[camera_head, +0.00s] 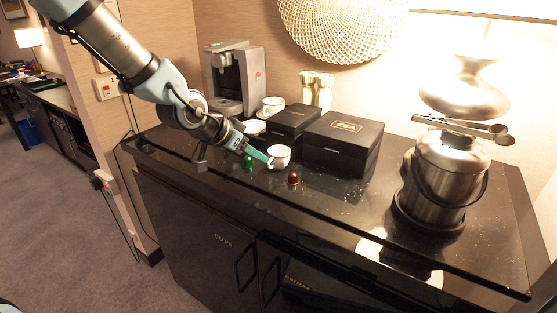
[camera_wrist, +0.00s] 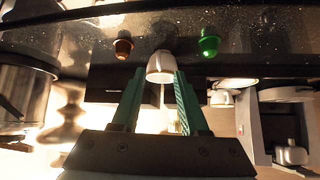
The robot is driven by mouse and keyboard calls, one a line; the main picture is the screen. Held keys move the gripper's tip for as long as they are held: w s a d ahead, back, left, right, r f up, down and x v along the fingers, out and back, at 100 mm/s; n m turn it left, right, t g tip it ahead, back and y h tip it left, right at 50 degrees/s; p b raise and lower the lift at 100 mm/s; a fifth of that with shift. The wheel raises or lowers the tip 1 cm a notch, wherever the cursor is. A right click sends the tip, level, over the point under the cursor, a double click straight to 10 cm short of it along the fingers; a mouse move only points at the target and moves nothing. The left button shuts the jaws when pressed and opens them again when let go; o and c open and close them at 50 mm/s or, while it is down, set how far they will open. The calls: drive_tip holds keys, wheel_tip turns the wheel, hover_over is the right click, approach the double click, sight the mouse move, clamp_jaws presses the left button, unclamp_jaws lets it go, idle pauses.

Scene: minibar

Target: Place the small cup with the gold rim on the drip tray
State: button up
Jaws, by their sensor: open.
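A small white cup (camera_head: 279,156) stands on the dark counter in front of the black boxes; its rim colour is hard to make out. My gripper (camera_head: 262,156) reaches down to it from the left, fingers beside the cup. In the wrist view the cup (camera_wrist: 160,67) is at the open fingertips (camera_wrist: 158,74), between them or just beyond; contact cannot be told. The coffee machine (camera_head: 251,78) stands at the back left; its drip tray is not clearly made out in the head view. Part of the machine shows at the right of the wrist view (camera_wrist: 250,127).
A brown capsule (camera_head: 294,178) and a green capsule (camera_head: 248,160) lie near the cup. Another white cup (camera_head: 273,103) stands near the machine, by a white saucer (camera_head: 253,127). Black boxes (camera_head: 343,143) stand behind; a steel ice bucket (camera_head: 446,178) is at right.

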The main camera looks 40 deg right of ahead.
sight(277, 161)
drive_tip(key=shift+p+x, duration=0.75)
drive_tip(key=shift+x, duration=2.25)
drive_tip(key=shift+s+a+f, duration=0.1)
drive_tip(key=shift+a+f, duration=0.05)
drive_tip(key=shift+f, duration=0.05)
clamp_jaws()
